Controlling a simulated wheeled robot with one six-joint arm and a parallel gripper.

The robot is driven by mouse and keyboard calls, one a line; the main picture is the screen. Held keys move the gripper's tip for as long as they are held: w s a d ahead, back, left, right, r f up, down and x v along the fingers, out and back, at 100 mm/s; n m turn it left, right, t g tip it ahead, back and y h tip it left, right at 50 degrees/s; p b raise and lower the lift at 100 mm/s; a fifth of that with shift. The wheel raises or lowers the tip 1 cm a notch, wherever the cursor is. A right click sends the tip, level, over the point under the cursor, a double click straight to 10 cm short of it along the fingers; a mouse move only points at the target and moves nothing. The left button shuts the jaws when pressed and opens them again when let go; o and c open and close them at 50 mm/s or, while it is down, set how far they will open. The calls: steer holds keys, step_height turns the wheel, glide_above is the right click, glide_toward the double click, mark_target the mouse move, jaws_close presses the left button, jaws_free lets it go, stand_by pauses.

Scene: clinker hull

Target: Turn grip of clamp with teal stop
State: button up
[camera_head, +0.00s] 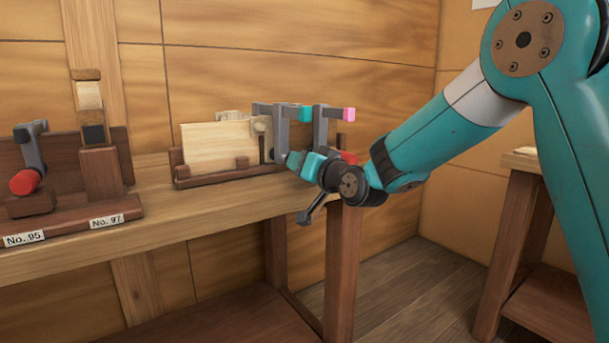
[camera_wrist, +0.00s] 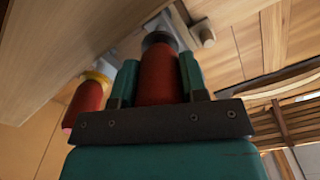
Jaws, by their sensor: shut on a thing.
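The clamp with the teal stop (camera_head: 305,114) hangs on the bench's right end, with a grey frame. A second grey clamp with a pink stop (camera_head: 349,114) stands just right of it. My gripper (camera_head: 308,165) is below the teal-stop clamp and hides its lower part. In the wrist view the teal fingers are shut on a red grip (camera_wrist: 158,78) with a dark collar, which appears to be the teal-stop clamp's. The other red grip (camera_wrist: 88,103), with a yellow collar and pink end, is free beside the fingers; it also shows right of my gripper (camera_head: 349,157).
A wooden rack holding a pale board (camera_head: 215,146) sits on the bench (camera_head: 200,222) left of the clamps. Wooden stands labelled No. 95 (camera_head: 25,239) and No. 97 (camera_head: 106,221) are at far left. Another bench (camera_head: 508,250) stands at right, with open floor between.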

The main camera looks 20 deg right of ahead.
steer(key=shift+r+n+b, duration=0.1)
steer(key=shift+n+b, duration=0.25)
steer(key=shift+n, duration=0.25)
steer(key=o, duration=0.9)
steer(key=shift+b+v, duration=1)
steer(key=shift+v, duration=7.65)
